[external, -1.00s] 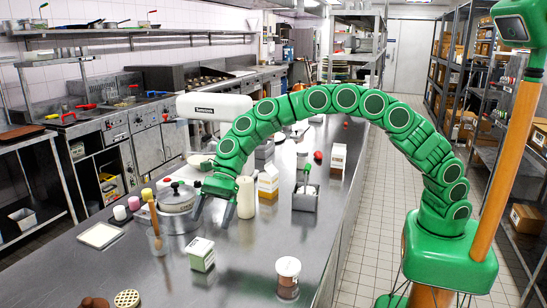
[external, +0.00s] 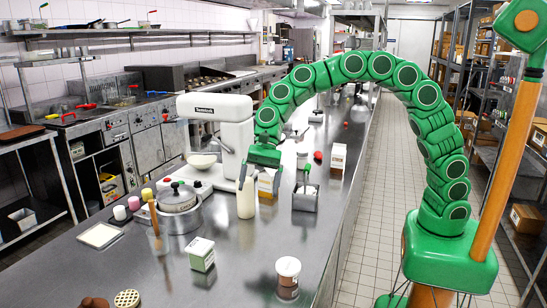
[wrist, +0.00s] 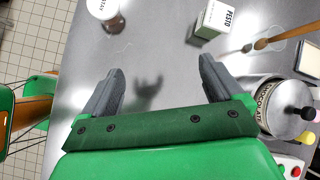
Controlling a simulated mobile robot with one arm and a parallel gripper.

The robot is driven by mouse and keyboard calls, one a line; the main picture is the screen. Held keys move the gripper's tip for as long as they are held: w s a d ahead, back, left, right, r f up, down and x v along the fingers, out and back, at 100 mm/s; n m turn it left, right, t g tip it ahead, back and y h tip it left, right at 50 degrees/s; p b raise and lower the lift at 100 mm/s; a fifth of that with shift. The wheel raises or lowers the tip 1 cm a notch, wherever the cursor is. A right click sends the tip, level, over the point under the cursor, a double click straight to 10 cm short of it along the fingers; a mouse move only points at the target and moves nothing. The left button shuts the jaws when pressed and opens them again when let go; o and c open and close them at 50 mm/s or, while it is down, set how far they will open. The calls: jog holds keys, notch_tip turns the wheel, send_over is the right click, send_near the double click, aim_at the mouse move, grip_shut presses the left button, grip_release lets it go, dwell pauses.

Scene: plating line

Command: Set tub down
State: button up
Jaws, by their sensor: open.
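A pesto carton (external: 201,254) stands left of the tub. A lidded pot (external: 178,198), a white stand mixer (external: 215,125) and a cream cylinder (external: 246,198) are near my gripper. A steel caddy (external: 305,198) stands to the right. Counter around the tub is clear.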

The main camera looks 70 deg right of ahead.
jog(key=s+d+n+h, duration=0.3)
jog(key=s+d+n, duration=0.3)
jog(key=s+d, duration=1)
jog(key=s+d+n+g+h, duration=0.1)
jog(key=s+d+n+h, duration=0.3)
jog(key=s+d, duration=1.3)
jog(key=s+n, duration=0.2)
jog(key=s, duration=0.5)
jog(key=shift+s+d, duration=0.15)
jog(key=shift+d, duration=0.05)
